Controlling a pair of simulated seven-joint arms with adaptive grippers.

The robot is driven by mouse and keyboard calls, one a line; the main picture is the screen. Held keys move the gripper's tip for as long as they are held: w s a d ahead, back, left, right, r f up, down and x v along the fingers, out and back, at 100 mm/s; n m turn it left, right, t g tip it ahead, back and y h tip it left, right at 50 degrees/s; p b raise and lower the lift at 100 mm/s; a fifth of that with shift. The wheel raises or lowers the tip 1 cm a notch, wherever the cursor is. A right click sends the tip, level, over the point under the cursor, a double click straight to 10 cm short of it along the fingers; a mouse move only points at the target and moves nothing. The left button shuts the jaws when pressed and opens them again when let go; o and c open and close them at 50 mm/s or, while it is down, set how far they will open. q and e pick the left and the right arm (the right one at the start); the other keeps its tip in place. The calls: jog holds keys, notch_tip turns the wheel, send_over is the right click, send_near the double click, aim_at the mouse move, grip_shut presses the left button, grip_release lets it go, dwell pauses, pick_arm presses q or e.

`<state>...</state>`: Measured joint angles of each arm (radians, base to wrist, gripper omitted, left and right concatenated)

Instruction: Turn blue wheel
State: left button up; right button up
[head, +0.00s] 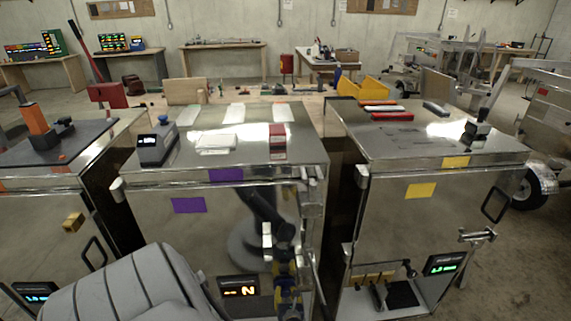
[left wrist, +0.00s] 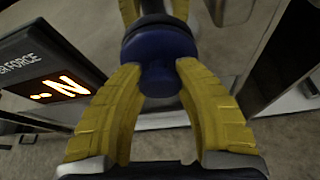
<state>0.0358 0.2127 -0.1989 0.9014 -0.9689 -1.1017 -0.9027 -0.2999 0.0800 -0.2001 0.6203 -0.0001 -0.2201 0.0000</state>
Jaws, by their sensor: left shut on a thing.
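The blue wheel (left wrist: 160,55) is a round dark blue knob on the front of the middle metal cabinet (head: 232,200). In the left wrist view, the two yellow fingers of my left gripper (left wrist: 160,92) are closed on the wheel from both sides, touching its near part. In the head view my left gripper (head: 288,275) is low at the right part of the cabinet's front, where the wheel is mostly hidden by the fingers. My right gripper is not in view.
A black force display (left wrist: 50,75) with orange signs is close left of the wheel; it also shows in the head view (head: 240,287). Metal cabinets stand on both sides. The shiny cabinet front mirrors my arm. Small items lie on the middle cabinet top.

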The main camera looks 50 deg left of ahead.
pick_arm(q)
jog(key=o, duration=1.3)
jog(key=shift+s+d+r, duration=0.1)
jog(key=shift+s+d, duration=0.05)
jog(key=shift+d, duration=0.1)
jog(key=v, duration=1.1)
jog(key=shift+d+r, duration=0.1)
jog(key=shift+r, duration=0.05)
